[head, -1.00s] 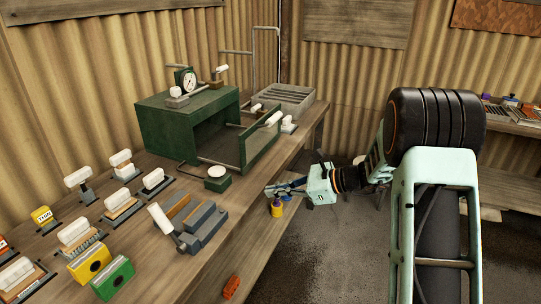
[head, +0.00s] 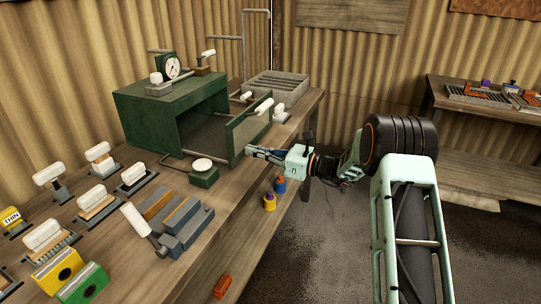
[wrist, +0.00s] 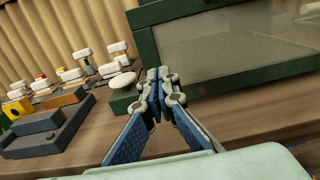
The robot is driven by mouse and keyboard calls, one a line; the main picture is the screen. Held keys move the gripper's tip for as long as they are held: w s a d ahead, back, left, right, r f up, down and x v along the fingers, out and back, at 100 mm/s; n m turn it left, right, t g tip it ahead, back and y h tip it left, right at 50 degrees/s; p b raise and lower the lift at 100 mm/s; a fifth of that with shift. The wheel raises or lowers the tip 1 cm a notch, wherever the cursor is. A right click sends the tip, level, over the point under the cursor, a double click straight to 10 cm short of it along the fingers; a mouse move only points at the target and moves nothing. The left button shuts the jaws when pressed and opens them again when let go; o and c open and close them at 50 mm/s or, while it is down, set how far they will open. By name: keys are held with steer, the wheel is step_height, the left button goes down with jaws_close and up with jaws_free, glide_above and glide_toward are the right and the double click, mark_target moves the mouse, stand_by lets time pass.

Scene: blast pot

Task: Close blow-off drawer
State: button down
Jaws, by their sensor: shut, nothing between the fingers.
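The green cabinet (head: 150,118) stands on the workbench with its front open. The blow-off drawer, as I take it, is the green-framed, mesh-like front panel (head: 251,128) standing out from the cabinet, with a gap and a rod between them. In the wrist view the panel (wrist: 235,45) fills the upper right. My gripper (head: 250,151) is shut and empty, at the outer side of the panel near its lower edge. In the wrist view its fingertips (wrist: 158,73) overlap the panel's lower left corner; I cannot tell whether they touch it.
A small green block with a round white button (head: 203,168) sits before the cabinet. A grey clamp-like block (head: 175,228) and several white-handled levers stand at the left. A grey slatted tray (head: 277,85) is at the back. Yellow and blue containers (head: 269,202) are below the bench edge.

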mark_target(234, 146)
steer(key=shift+x, duration=1.95)
steer(key=shift+w, duration=0.1)
